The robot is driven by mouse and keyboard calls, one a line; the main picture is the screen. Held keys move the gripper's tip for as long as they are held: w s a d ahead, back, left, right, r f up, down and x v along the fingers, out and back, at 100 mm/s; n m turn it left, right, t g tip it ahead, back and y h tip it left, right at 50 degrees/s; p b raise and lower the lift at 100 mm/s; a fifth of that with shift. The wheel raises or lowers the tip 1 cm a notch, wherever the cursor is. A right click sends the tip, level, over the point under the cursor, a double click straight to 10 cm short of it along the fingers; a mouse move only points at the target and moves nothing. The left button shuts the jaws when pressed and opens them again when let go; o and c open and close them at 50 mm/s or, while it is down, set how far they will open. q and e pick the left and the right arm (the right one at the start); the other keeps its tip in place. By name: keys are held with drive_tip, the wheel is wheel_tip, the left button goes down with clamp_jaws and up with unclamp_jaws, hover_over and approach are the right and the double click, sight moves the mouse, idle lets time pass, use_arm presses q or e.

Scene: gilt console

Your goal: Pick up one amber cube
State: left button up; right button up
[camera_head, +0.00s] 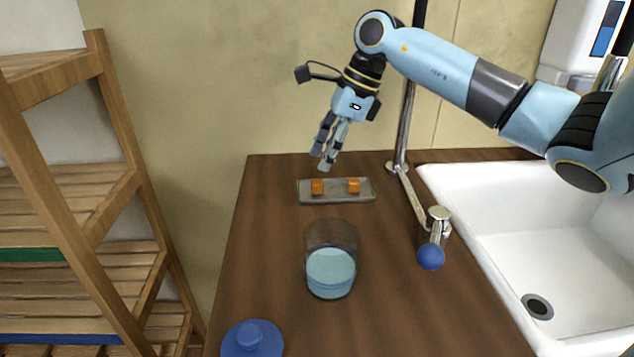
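Two small amber cubes sit apart on a flat grey tray (336,197) near the back of the wooden counter. One cube (317,187) is at the tray's left and the other cube (354,186) is right of its middle. My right gripper (322,162) hangs just above and behind the tray, pointing down, nearest the left cube. No cube shows between its fingers. The fingers overlap from this side, so their opening is unclear. My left gripper is not in view.
A clear glass with pale blue contents (331,271) stands in front of the tray. A blue lid (252,340) lies at the front left. A tap with a blue ball end (431,257) and a white sink (540,240) are right; wooden shelves (90,200) stand left.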

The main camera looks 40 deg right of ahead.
sight(318, 181)
drive_tip(key=x, duration=0.1)
drive_tip(key=p+x, duration=0.1)
drive_tip(key=x, duration=0.1)
drive_tip(key=d+x, duration=0.1)
drive_tip(key=x, duration=0.1)
drive_tip(key=shift+s+a+f, duration=0.1)
drive_tip(key=shift+f, duration=0.45)
drive_tip(key=shift+c, duration=0.7)
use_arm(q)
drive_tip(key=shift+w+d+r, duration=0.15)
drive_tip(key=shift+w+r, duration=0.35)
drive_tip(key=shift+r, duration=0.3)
use_arm(e)
drive_tip(key=c, duration=0.4)
